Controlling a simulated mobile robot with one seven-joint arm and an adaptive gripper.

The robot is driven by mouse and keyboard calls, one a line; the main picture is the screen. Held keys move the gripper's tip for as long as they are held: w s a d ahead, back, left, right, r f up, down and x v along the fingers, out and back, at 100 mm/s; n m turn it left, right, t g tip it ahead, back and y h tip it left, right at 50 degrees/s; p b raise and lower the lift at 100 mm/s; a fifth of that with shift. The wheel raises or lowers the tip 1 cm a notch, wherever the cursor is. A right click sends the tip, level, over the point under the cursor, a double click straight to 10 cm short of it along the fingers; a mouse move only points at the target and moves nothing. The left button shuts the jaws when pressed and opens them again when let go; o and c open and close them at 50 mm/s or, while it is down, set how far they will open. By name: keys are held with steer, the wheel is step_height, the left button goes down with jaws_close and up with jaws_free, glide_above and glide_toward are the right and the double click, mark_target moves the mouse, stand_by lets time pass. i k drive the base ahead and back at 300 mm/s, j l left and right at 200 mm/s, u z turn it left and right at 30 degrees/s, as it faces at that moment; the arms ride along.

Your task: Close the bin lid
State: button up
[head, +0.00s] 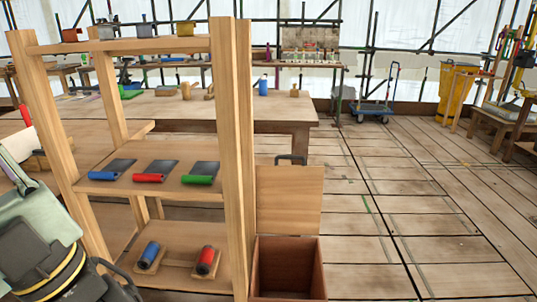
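The wooden bin (288,285) stands on the floor just right of the shelf unit, with its top open and its inside showing. Its lid (290,201) is a flat light-wood panel raised upright at the bin's back edge. A dark handle (291,157) sits at the lid's upper edge. The bin's lower front is cut off by the picture's bottom edge. My gripper is not in view.
A wooden shelf unit (243,150) stands close to the bin's left, holding scrapers and rollers. A workbench (307,125) is behind. The plank floor (420,230) right of the bin is open. A blue trolley (375,108) and yellow bin (456,93) stand farther back.

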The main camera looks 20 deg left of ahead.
mark_target(290, 197)
steer(key=i+l+u, duration=0.65)
steer(key=u, duration=0.15)
steer(key=i+l, duration=0.15)
steer(key=l, duration=0.15)
steer(key=i+l+u, duration=0.15)
steer(key=l, duration=0.15)
steer(key=i+l, duration=0.1)
steer(key=l, duration=0.15)
steer(key=i+l+u, duration=0.1)
steer(key=l, duration=0.25)
steer(key=i+l, duration=0.15)
steer(key=l, duration=0.2)
steer(key=i+l, duration=0.15)
steer(key=l, duration=0.2)
steer(key=i+l, duration=0.15)
steer(key=l, duration=0.2)
steer(key=i+l, duration=0.15)
steer(key=l, duration=0.2)
steer(key=i+l, duration=0.15)
steer(key=l, duration=0.2)
steer(key=i+l+u, duration=0.1)
steer(key=l, duration=0.3)
steer(key=i, duration=0.05)
